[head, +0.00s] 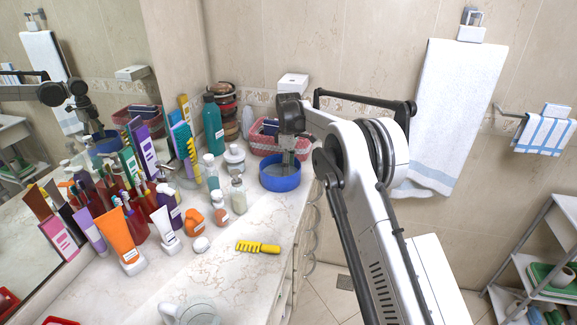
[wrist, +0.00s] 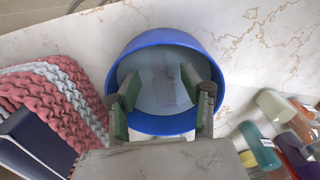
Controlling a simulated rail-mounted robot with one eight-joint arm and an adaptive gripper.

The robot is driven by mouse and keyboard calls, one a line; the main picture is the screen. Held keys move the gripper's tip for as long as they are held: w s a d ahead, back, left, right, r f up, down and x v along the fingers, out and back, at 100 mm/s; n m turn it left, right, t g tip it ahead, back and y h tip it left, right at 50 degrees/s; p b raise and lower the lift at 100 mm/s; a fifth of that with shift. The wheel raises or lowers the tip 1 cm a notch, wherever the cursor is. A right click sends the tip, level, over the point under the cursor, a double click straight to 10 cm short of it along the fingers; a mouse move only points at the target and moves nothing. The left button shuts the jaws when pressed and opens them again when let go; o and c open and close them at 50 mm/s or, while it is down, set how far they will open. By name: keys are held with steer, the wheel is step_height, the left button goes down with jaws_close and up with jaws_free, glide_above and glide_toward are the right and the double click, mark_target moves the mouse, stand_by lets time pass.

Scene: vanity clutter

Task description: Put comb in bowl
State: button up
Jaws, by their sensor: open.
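The yellow comb (head: 258,247) lies flat on the marble counter, near its front edge, well in front of the bowl. The blue bowl (head: 280,187) stands upright at the far right of the counter. My gripper (head: 284,165) is over the bowl with its fingers pointing down into it. In the wrist view, my gripper (wrist: 160,84) is open, its two green fingers apart over the bowl's mouth. The blue bowl (wrist: 165,39) shows a pale inside with a faint darker patch and no comb. Nothing is between the fingers.
A pink woven basket (head: 262,143) stands close behind the bowl. Bottles, tubes and a white pump bottle (head: 239,197) crowd the counter to the left. A clear jar (head: 190,312) is at the front. Counter around the comb is mostly free.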

stand_by(0.3)
step_height(320, 180, up, 7)
steer(key=p, duration=0.2)
stand_by(0.3)
steer(key=s+d+r+m+t+b, duration=0.1)
steer(key=s+d+r+m+b, duration=0.15)
steer(key=s+d+r, duration=0.45)
steer(key=s+d+r+m+t+b, duration=0.1)
steer(key=s+d+r+m, duration=0.25)
steer(key=s, duration=0.45)
steer(key=s+d+r+m+t+b, duration=0.2)
steer(key=s+d+r, duration=0.3)
steer(key=s+r, duration=0.25)
steer(key=s+d+f+m+t+b, duration=0.1)
steer(key=s+f, duration=0.3)
steer(key=s, duration=0.6)
steer(key=s+d+f+m+t+b, duration=0.1)
steer(key=s+d+f+m, duration=0.3)
steer(key=s, duration=0.6)
steer(key=s+d+f+m+t+b, duration=0.1)
steer(key=s+d+f+m+b, duration=0.1)
steer(key=s+f, duration=0.4)
steer(key=s, duration=0.4)
steer(key=shift+s+d+f, duration=0.2)
steer(key=shift+s+d, duration=0.05)
steer(key=shift+d, duration=0.05)
